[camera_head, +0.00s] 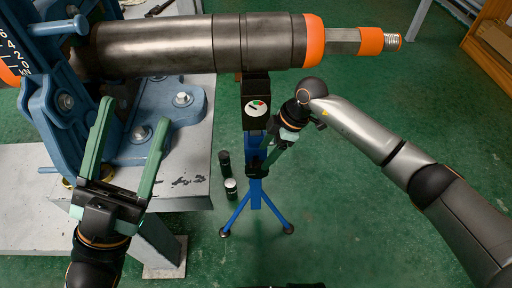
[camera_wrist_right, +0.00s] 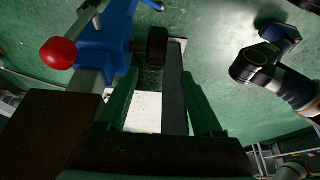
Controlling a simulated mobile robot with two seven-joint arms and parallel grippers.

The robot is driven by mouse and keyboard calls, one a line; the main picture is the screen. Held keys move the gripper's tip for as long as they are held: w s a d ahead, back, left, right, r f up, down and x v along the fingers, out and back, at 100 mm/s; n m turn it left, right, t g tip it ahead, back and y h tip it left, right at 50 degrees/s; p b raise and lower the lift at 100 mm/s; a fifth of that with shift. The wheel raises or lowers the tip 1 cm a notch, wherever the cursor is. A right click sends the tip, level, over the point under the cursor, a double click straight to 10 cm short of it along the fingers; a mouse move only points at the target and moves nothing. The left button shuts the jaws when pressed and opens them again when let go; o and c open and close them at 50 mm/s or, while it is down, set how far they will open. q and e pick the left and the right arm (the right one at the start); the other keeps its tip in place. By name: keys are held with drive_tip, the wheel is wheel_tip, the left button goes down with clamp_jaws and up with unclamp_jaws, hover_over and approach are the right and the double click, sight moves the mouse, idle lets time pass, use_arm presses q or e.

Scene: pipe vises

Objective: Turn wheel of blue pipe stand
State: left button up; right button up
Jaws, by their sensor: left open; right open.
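The blue pipe stand (camera_head: 256,192) stands on the floor in the middle of the head view, with splayed legs and a black top with a small dial under the pipe. Its blue body (camera_wrist_right: 102,45) also shows in the right wrist view, with a dark round part, possibly the wheel (camera_wrist_right: 156,44), beyond the fingertips. My right gripper (camera_head: 262,160) is at the stand's upright, pointing down and left. In the right wrist view its green fingers (camera_wrist_right: 160,74) are apart; contact cannot be told. My left gripper (camera_head: 135,112) is open and empty beside the blue vise.
A grey pipe (camera_head: 175,43) with orange bands runs across the top, held by the large blue vise (camera_head: 60,75) on a grey table (camera_head: 190,190). Two small dark cylinders (camera_head: 230,188) stand left of the stand. A red knob (camera_wrist_right: 58,53) is near the right gripper. Green floor is clear below.

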sight(258, 163)
drive_tip(key=shift+w+d, duration=0.1)
drive_tip(key=shift+w, duration=0.25)
drive_tip(key=shift+f, duration=0.35)
drive_tip(key=b+x, duration=0.3)
drive_tip(key=x, duration=0.3)
drive_tip(key=shift+a+f, duration=0.25)
drive_tip(key=shift+f, duration=0.05)
drive_tip(key=shift+c, duration=0.2)
clamp_jaws()
